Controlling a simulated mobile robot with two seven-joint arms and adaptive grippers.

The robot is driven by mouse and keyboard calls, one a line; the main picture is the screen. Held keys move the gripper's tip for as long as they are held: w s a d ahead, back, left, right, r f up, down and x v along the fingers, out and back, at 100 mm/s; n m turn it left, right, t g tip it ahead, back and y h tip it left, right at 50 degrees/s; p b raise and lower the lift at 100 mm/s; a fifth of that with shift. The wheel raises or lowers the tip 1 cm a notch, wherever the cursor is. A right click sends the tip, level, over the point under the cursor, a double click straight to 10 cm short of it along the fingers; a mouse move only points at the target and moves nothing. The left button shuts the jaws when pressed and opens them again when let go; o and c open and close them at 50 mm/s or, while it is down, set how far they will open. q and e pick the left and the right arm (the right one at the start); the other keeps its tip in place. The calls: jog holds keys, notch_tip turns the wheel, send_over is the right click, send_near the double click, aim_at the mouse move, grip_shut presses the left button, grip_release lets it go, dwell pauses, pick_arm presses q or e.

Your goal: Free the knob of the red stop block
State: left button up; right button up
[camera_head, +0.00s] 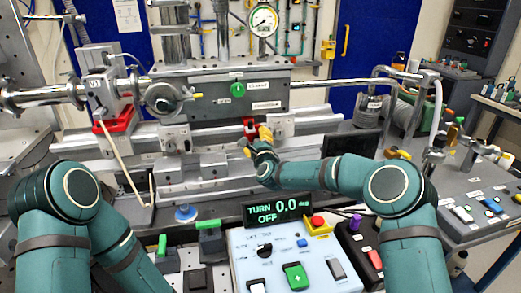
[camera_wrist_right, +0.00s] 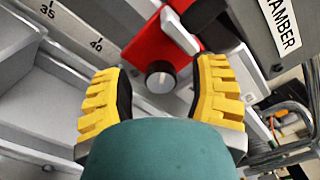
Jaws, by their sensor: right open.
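The red stop block (camera_head: 249,124) sits on the rail at the middle of the bench in the head view. In the right wrist view the red block (camera_wrist_right: 148,48) fills the upper middle, with a pale bar across it. Its round dark knob (camera_wrist_right: 160,78) with a grey face is at its lower end. My right gripper (camera_head: 258,138) is open at the block; in the wrist view its yellow-padded fingers (camera_wrist_right: 161,85) stand on either side of the knob, with visible gaps. My left arm is at the lower left, its gripper out of view.
A control box (camera_head: 285,255) stands in front, its display (camera_head: 278,212) reading "TURN 0.0 OFF". A grey chamber (camera_head: 230,92) is behind the block. Another red part (camera_head: 118,121) is at the left. A ruler scale (camera_wrist_right: 75,28) runs beside the block.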

jog(key=s+d, duration=0.2)
jog(key=s, duration=0.9)
jog(key=shift+d, duration=0.15)
jog(key=shift+s, duration=0.1)
jog(key=w+n, duration=0.4)
jog(key=n, duration=0.3)
jog(key=w+a+n, duration=0.1)
jog(key=w+n, duration=0.2)
jog(key=n, duration=0.4)
jog(key=w+a+n, duration=0.1)
jog(key=w+n, duration=0.3)
jog(key=n, duration=0.3)
jog(key=shift+w+a+f+n, duration=0.1)
jog(key=shift+w+a+n, duration=0.05)
jog(key=shift+w+n, duration=0.15)
grip_shut()
